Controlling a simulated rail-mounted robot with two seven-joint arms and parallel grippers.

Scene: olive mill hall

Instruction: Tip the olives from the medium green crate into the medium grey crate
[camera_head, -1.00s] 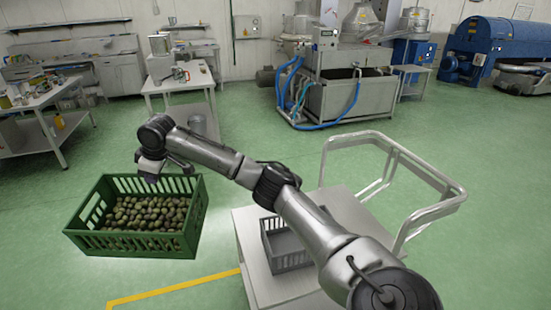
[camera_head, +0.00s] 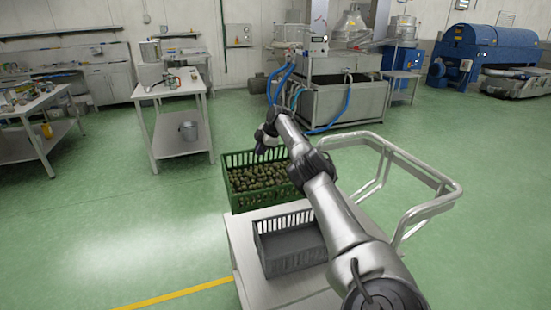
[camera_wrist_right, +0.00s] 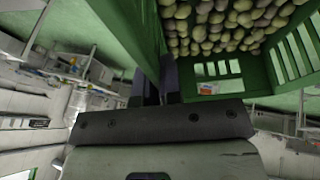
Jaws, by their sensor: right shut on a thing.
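The green crate (camera_head: 228,191) is full of olives (camera_head: 258,178). In the head view it hangs just beyond the far edge of the cart top, behind the grey crate. My right gripper (camera_head: 264,146) is shut on the crate's far wall. The right wrist view shows the fingers (camera_wrist_right: 164,82) at the green wall (camera_wrist_right: 145,30), with olives (camera_wrist_right: 215,25) beside it. The grey crate (camera_head: 291,262) stands on the cart top and looks empty. My arm covers part of its right side. My left gripper is out of view.
The cart top (camera_head: 247,283) has a metal push rail (camera_head: 425,210) on its right. A washing machine with blue hoses (camera_head: 340,100) stands behind. The green floor at left is open.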

